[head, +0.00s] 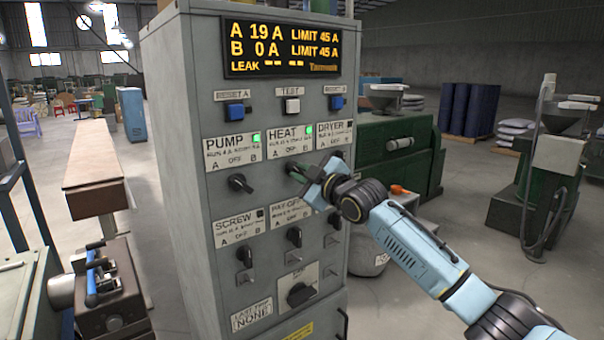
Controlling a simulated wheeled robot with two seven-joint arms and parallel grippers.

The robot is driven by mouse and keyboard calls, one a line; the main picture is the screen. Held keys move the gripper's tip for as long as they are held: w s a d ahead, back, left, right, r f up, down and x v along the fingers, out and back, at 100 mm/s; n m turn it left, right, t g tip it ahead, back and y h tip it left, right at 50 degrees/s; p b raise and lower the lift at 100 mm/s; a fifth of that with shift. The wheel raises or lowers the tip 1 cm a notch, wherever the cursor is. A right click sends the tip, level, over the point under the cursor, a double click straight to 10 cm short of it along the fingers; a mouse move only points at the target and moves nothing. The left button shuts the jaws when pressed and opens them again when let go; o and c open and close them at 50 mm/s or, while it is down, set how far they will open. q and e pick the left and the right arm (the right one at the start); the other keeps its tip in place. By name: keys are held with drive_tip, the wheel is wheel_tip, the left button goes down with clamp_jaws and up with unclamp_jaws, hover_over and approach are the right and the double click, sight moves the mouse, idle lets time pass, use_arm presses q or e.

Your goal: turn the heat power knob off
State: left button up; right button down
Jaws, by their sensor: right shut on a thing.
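The grey control cabinet (170,130) stands in the middle of the head view. Its HEAT label (288,138) has a lit green lamp, and A, OFF and B are marked under it. My right gripper (301,172) is at the heat power knob just below that label, shut on it. The display (281,50) reads A 19 A and B 0 A, each with a limit of 45 A. My left gripper is not in view.
The pump knob (240,184) is left of my gripper, with the screw knob (245,256) and pay-off knob (294,236) below. A larger rotary switch (300,294) sits low on the panel. A green machine (395,150) stands behind at right.

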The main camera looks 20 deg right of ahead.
drive_tip(key=m+p, duration=0.2)
drive_tip(key=m, duration=0.1)
drive_tip(key=shift+r+m+p, duration=0.1)
drive_tip(key=shift+m+p, duration=0.2)
drive_tip(key=shift+p, duration=0.1)
drive_tip(key=shift+d+m+p, duration=0.1)
drive_tip(key=shift+m+p, duration=0.55)
drive_tip(key=shift+m, duration=0.55)
drive_tip(key=shift+m+p, duration=0.45)
drive_tip(key=shift+m, duration=0.75)
drive_tip(key=c, duration=1.4)
unclamp_jaws()
drive_tip(key=shift+c, duration=0.2)
drive_tip(key=b+v, duration=0.1)
drive_tip(key=v, duration=1.2)
drive_tip(key=shift+b, duration=0.35)
